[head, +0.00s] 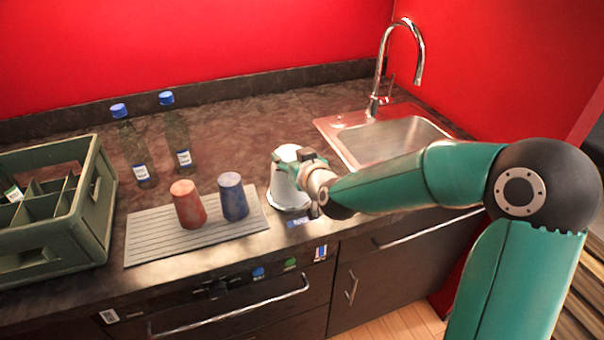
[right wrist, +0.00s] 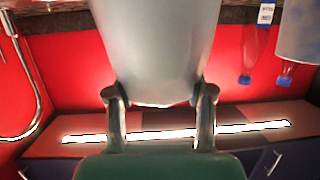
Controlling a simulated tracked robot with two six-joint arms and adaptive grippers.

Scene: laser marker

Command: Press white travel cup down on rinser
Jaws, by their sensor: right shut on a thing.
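The white travel cup (head: 285,188) stands mouth down, wider end low, near the counter's front edge. My right gripper (head: 300,168) is shut on it from the right, near its upper, narrower end. In the right wrist view, which is upside down, the cup (right wrist: 157,45) sits between the two fingers (right wrist: 160,102). A shiny round rim, apparently the rinser (head: 291,207), shows under the cup; most of it is hidden. I cannot tell whether the cup is pressed down on it. My left gripper is not in view.
A ribbed grey mat (head: 150,238) holds a red cup (head: 188,204) and a blue cup (head: 233,197) to the left. Two blue-capped bottles (head: 133,150) stand behind. A green crate (head: 95,205) is far left. The sink (head: 400,140) and faucet (head: 420,65) are at the back right.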

